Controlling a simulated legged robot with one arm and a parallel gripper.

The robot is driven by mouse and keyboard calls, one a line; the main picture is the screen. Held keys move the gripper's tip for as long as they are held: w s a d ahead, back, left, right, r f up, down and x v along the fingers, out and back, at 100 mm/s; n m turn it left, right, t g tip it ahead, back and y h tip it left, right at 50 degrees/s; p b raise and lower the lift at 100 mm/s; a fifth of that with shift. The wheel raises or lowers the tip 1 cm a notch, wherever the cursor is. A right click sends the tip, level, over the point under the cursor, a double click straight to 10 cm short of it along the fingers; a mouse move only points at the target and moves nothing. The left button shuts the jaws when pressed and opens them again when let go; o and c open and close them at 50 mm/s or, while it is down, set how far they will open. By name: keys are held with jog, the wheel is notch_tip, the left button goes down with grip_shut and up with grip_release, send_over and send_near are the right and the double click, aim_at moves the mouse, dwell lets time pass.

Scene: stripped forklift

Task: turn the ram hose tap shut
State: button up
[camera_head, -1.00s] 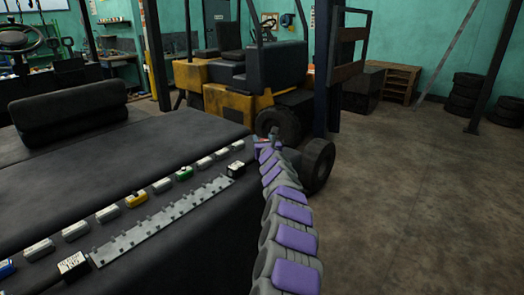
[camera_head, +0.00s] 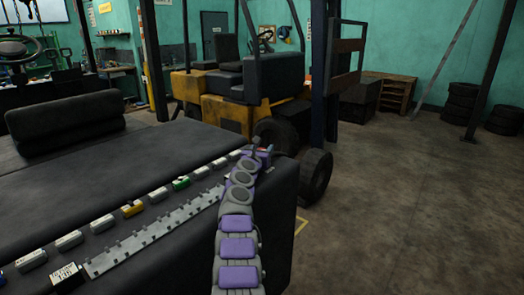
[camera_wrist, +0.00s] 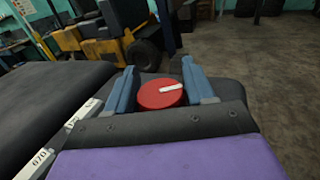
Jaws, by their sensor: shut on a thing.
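A round red tap knob (camera_wrist: 160,94) with a white bar on its top sits between my fingers in the wrist view. The white bar lies nearly crosswise, its right end slightly higher. My gripper (camera_wrist: 159,72) has one blue finger on each side of the knob and is shut on it. In the head view my gripper (camera_head: 263,149) is at the far right end of the dark machine body (camera_head: 80,178). Only a small bit of red shows there, and the tap's base and any hose are hidden.
A silver notched rail (camera_head: 150,235) and a row of small coloured blocks, including a green one (camera_head: 181,183), run along the body's top. A yellow forklift (camera_head: 235,95) stands behind.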

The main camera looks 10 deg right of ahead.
jog(key=shift+a+r, duration=0.1)
jog(key=shift+a, duration=0.05)
jog(key=o, duration=1)
jog(key=shift+a, duration=0.1)
jog(key=shift+c, duration=0.2)
